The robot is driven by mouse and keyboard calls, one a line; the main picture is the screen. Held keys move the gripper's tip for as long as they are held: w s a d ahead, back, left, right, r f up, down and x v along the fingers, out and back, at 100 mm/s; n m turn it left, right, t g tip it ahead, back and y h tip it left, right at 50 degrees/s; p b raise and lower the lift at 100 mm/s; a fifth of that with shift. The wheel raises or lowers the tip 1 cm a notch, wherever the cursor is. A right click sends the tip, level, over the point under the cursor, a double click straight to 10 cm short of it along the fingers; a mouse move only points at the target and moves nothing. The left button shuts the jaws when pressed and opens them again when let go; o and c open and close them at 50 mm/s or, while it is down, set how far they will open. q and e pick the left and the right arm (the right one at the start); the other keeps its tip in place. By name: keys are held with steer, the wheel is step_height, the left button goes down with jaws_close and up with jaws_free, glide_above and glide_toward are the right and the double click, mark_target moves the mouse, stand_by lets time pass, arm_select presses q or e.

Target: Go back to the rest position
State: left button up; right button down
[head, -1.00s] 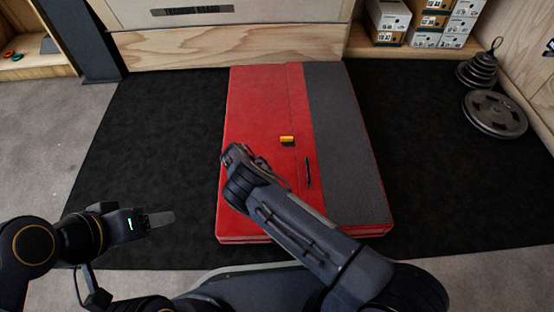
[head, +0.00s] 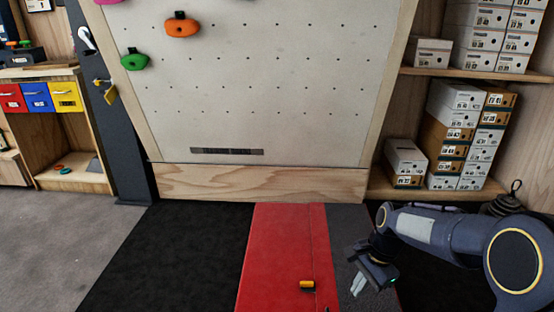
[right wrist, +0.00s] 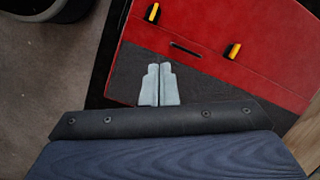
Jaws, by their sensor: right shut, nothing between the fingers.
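My right gripper (head: 358,284) is at the lower right of the head view, above the grey strip of the red mat. Its two pale fingers are together with nothing between them; they also show shut in the right wrist view (right wrist: 160,85). My left gripper is not in view. The red mat (head: 272,255) lies on the floor, its near part cut off by the head view's lower edge. A small yellow and black piece (head: 307,286) lies on it. The right wrist view shows two such pieces, one at the left (right wrist: 152,12) and one at the right (right wrist: 233,50), with a thin black handle (right wrist: 185,48) between them.
A climbing wall board (head: 250,90) with an orange hold (head: 181,26) and a green hold (head: 134,61) stands behind the mat. Shelves with shoe boxes (head: 461,120) are at the right. Black floor matting (head: 180,255) left of the mat is clear.

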steer(key=s+d+r+n+t+y, duration=0.25)
steer(key=s+r+n, duration=0.35)
steer(key=s+r, duration=0.55)
steer(key=s+a+f+n+t+h+p, duration=0.1)
steer(key=s+n+t, duration=0.15)
steer(key=s, duration=0.35)
steer(key=s+a+f+n+t, duration=0.1)
steer(key=s+n, duration=0.2)
steer(key=s, duration=0.3)
step_height(320, 180, up, 38)
steer(key=p, duration=3.8)
steer(key=shift+s+d, duration=0.2)
